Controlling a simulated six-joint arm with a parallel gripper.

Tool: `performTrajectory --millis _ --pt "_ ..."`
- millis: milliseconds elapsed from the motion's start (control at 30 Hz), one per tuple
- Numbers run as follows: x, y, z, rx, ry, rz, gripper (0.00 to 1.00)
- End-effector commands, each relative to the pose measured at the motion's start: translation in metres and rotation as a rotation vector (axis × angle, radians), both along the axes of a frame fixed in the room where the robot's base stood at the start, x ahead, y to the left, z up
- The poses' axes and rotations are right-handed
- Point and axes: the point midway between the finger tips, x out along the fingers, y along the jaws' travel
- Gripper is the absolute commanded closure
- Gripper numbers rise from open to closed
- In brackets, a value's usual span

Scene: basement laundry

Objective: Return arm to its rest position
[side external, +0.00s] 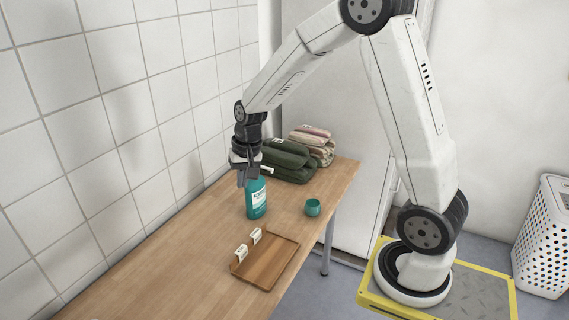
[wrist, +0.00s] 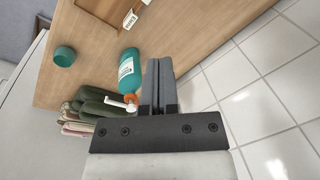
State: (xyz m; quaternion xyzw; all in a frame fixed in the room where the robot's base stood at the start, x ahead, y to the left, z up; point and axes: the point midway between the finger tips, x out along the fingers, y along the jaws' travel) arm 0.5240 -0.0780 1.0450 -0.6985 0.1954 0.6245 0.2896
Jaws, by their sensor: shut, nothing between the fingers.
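My gripper (side external: 247,180) points down over the wooden table (side external: 150,268), near the tiled wall. Its fingers are shut with nothing between them, as the wrist view also shows (wrist: 152,68). In the side view it overlaps the top of a teal bottle (side external: 257,202) with a white label, which stands upright on the table. In the wrist view the bottle (wrist: 130,68), with an orange and white top, lies just left of the fingers, apparently outside them. I cannot tell whether they touch.
A small teal cup (side external: 312,207) stands right of the bottle. Folded green towels (side external: 285,160) and a striped stack (side external: 318,145) are behind. A white dotted basket (side external: 542,240) stands on the floor far right.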

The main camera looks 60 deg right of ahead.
Motion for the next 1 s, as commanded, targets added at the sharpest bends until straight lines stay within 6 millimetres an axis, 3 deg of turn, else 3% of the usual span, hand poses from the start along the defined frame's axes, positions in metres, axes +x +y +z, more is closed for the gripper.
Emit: performTrajectory --millis 200,500,700,1000 --pt "-0.049 0.037 0.0 -0.092 -0.042 0.26 1.0" --pt "-0.112 0.07 -0.008 -0.189 -0.096 0.58 1.0" --pt "-0.13 0.078 -0.011 -0.215 -0.114 0.674 1.0" --pt "-0.132 0.078 -0.011 -0.217 -0.115 0.683 1.0"
